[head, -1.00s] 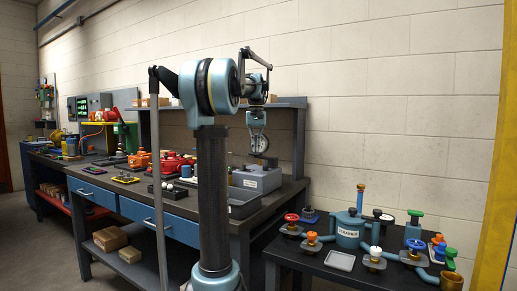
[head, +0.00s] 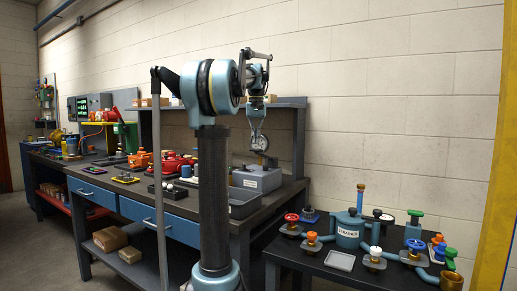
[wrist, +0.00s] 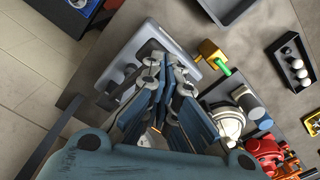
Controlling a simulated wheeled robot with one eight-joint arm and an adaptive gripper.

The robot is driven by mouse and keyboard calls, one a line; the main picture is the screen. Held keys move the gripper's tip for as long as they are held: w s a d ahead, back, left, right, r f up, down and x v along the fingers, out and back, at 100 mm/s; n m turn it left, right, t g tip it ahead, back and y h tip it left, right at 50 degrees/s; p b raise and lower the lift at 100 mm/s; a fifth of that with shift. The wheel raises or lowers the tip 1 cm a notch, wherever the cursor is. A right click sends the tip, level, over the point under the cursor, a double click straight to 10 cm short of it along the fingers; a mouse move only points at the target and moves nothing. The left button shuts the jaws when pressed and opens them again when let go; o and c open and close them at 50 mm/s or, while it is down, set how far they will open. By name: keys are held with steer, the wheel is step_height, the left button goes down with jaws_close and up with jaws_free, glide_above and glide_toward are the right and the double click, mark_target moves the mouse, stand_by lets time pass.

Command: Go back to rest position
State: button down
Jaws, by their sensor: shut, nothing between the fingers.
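My gripper (head: 262,154) hangs at the end of my arm, pointing down, over the right end of the long workbench (head: 272,207). In the head view it is above and near a labelled grey bin (head: 250,180), and no held object shows. In the wrist view its blue linkages and fingers (wrist: 164,72) are drawn together, with nothing seen between them.
Red motors (head: 174,163) and an orange one (head: 139,159) stand on the bench. A small tray with white balls (wrist: 291,62) lies right in the wrist view. A side table (head: 300,261) holds a strainer (head: 348,232) and several valves. A shelf (head: 285,101) runs behind.

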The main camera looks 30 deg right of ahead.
steer(key=shift+r, duration=1.25)
steer(key=shift+s, duration=0.1)
